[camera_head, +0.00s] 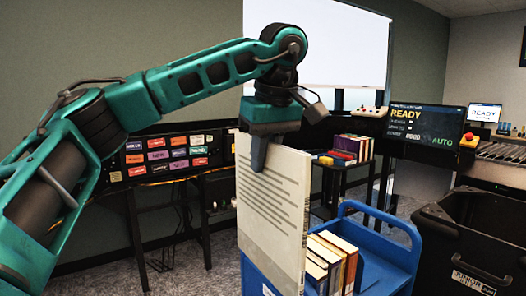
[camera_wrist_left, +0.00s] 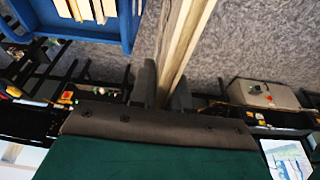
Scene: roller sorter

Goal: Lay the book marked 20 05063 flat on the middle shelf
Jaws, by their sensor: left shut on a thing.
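My left gripper (camera_head: 258,158) points down and is shut on the top edge of a pale book (camera_head: 272,215). The book hangs upright with grey lines of text on its cover; I cannot read a number on it. In the left wrist view the book (camera_wrist_left: 186,40) shows edge-on between the two fingers (camera_wrist_left: 164,88). It hangs in front of a blue cart (camera_head: 390,262), hiding the cart's left part. Several books (camera_head: 332,262) stand in the cart's top. I cannot make out a middle shelf. My right gripper is not in view.
A black bin (camera_head: 480,240) stands right of the cart. Behind are a dark table with more books (camera_head: 350,147), a rack of coloured labels (camera_head: 170,152) and a screen reading READY (camera_head: 425,128). Carpeted floor shows at the lower left.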

